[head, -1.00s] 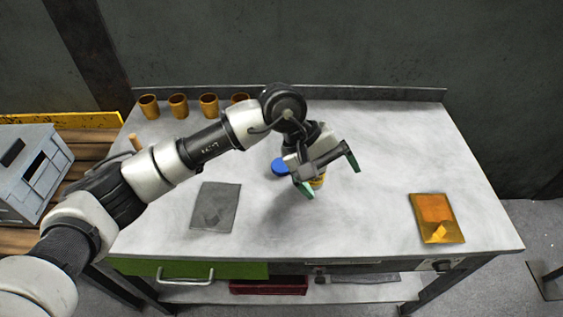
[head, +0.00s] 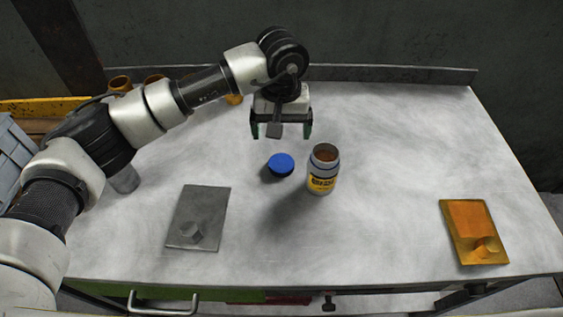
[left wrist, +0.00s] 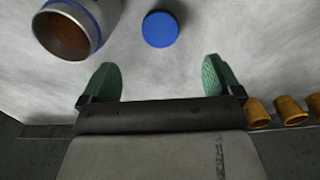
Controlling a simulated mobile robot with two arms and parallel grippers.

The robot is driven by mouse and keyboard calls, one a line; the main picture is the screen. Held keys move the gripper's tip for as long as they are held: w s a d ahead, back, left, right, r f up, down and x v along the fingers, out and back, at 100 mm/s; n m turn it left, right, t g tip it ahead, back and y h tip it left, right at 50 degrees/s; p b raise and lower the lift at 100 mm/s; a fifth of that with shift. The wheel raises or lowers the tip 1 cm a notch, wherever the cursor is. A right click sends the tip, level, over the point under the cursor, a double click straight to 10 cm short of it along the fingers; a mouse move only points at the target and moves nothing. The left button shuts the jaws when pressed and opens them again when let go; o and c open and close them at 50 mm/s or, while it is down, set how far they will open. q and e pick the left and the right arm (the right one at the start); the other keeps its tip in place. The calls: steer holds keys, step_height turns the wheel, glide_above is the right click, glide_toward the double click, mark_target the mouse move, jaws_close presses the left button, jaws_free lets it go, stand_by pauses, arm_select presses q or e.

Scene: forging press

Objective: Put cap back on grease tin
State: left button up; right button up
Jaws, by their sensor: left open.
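The grease tin (head: 322,170) stands upright and uncapped on the table, white with a yellow label, its brown inside showing. It is also at the top left of the left wrist view (left wrist: 73,32). The round blue cap (head: 281,164) lies on the table just left of the tin, apart from it, and shows in the left wrist view (left wrist: 160,29). My left gripper (head: 282,132) is open and empty, behind and above the cap, with its green fingertips apart (left wrist: 160,80). My right gripper is not in view.
A grey plate with a grey block (head: 200,213) lies front left. An orange plate with an orange block (head: 467,220) lies at the right. Several orange cups (head: 119,84) stand along the back left, partly behind my arm. The table's middle right is clear.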

arm_select(q)
glide_above(281, 164)
steer(key=shift+f, duration=2.9)
steer(key=shift+f+p, duration=0.5)
steer(key=shift+f, duration=2.2)
steer(key=c, duration=1)
step_height(281, 164, up, 10)
steer(key=shift+r+b, duration=0.1)
steer(key=shift+b, duration=0.45)
steer(key=shift+c, duration=0.2)
